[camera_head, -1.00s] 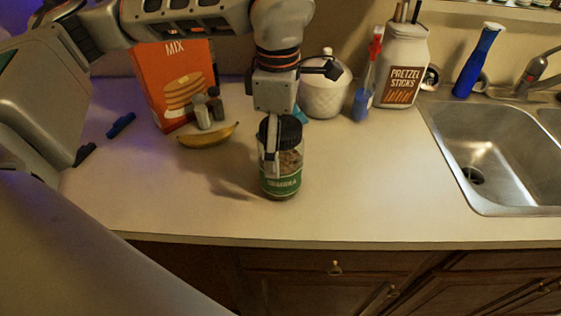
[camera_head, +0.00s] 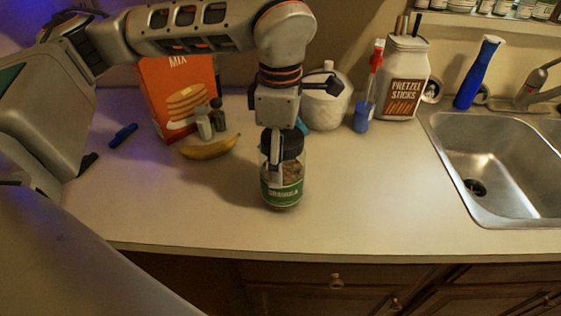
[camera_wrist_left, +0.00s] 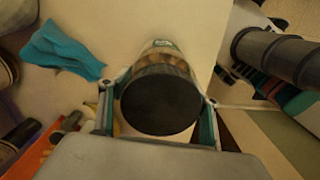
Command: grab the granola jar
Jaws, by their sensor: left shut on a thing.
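The granola jar (camera_head: 283,190) is a clear jar with a black lid and a green label, upright on or just above the counter in the head view; I cannot tell which. My left gripper (camera_head: 276,158) comes down from above and is shut on the jar near its lid. In the left wrist view the black lid of the granola jar (camera_wrist_left: 160,99) sits between the two fingers of my left gripper (camera_wrist_left: 160,104). My right gripper is not in view.
An orange mix box (camera_head: 176,98), shakers (camera_head: 204,122) and a banana (camera_head: 209,148) are left of the jar. A sink (camera_head: 490,165) is at right. The front counter is clear.

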